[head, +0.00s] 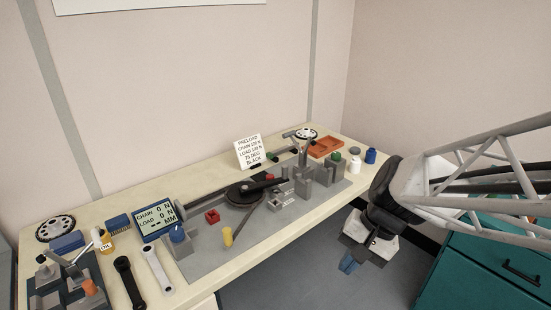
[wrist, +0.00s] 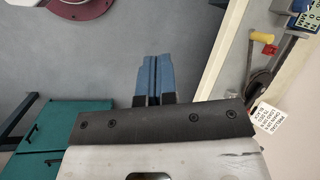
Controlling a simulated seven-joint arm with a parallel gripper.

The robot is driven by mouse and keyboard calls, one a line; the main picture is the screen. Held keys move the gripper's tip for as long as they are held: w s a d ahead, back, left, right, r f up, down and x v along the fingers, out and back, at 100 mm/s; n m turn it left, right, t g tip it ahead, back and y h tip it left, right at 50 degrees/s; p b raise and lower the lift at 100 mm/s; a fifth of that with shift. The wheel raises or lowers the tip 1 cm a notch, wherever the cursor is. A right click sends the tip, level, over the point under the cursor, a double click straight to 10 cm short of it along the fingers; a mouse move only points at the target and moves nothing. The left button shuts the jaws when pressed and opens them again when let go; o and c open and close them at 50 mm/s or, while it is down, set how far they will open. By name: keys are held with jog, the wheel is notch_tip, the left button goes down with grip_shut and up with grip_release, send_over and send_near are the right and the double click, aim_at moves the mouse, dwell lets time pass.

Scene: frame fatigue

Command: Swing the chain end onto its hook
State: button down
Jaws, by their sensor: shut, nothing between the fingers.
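My gripper (head: 349,265) hangs over the floor in front of the bench, to the right of the rig and apart from it. Its blue fingers are together and empty, pointing down; they also show in the wrist view (wrist: 153,80). The rig stands on a grey plate (head: 215,262), with a long grey bar (head: 207,195), a dark disc (head: 243,192) with a black arm, and several grey blocks (head: 326,171). A display (head: 157,217) reads chain 0 N and load 0 N.
A sign (head: 249,151) gives chain, load, angle and black. A teal cabinet (head: 487,270) is beside my arm.

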jog(key=w+a+f+m+t+y, duration=0.1)
jog(key=w+a+f+m+y, duration=0.5)
jog(key=w+f, duration=0.3)
jog(key=w+a+f+m+t+y, duration=0.1)
jog(key=w+a+f+m+y, duration=0.6)
jog(key=w, duration=0.4)
jog(key=shift+w+f+m, duration=0.3)
jog(key=shift+f+m, duration=0.4)
jog(key=shift+f, duration=0.5)
jog(key=shift+a, duration=0.2)
jog(key=shift+w+a, duration=0.15)
jog(key=shift+a, duration=3.25)
jog(key=shift+w+a, duration=0.1)
jog(key=shift+a, duration=3.25)
jog(key=shift+a+t, duration=0.15)
jog(key=shift+t, duration=0.25)
